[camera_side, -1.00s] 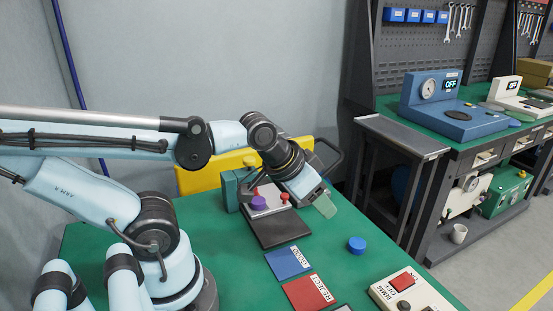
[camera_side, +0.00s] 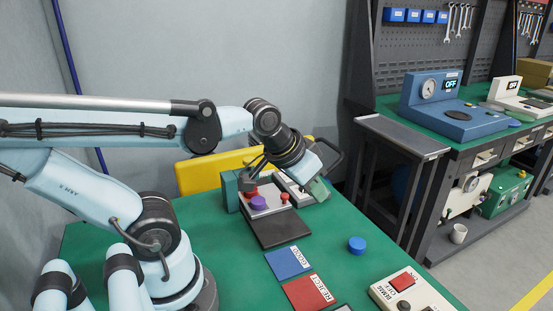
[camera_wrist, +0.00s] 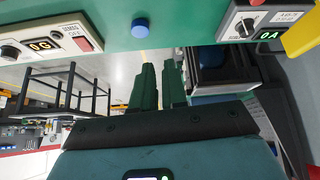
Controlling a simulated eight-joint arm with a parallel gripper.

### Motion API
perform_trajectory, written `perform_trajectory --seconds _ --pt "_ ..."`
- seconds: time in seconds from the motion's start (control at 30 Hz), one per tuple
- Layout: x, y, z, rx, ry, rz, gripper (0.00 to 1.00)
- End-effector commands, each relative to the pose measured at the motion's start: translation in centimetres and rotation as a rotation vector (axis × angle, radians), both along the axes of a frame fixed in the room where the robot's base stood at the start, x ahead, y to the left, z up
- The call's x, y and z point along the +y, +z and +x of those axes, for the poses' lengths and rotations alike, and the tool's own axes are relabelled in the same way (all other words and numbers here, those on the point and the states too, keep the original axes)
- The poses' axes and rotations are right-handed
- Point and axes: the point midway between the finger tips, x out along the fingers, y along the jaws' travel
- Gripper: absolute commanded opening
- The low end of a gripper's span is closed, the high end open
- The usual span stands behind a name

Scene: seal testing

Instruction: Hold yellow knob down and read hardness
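The hardness tester, with its teal body (camera_side: 230,191), stands at the back of the green table in the side view. A purple piece (camera_side: 258,203) and red knobs (camera_side: 285,197) are on its grey part. I cannot make out the yellow knob now; my arm covers that spot. My gripper (camera_side: 318,191) is in the air to the right of the tester, tilted down. In the wrist view its two dark green fingers (camera_wrist: 159,68) stand close with a narrow gap and nothing between them. A display (camera_wrist: 270,35) there seems to read 0 A.
A blue disc (camera_side: 357,245) lies on the table, also in the wrist view (camera_wrist: 140,27). A blue GOOD plate (camera_side: 288,262), a red REJECT plate (camera_side: 305,292) and a box with a red switch (camera_side: 403,281) are in front. A yellow case (camera_side: 200,175) stands behind the tester.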

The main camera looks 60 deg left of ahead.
Motion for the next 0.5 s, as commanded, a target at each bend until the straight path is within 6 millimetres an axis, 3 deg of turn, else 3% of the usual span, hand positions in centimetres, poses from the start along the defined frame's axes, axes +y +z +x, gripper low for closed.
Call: perform_trajectory --seconds 0.07,0.27,0.5 --pt "2.1 1.4 0.5 0.039 0.117 -0.034 0.0" --pt "8.7 5.2 0.5 0.162 0.496 -0.157 0.0" --pt "16.5 9.5 -1.7 0.289 0.965 -0.311 0.0"
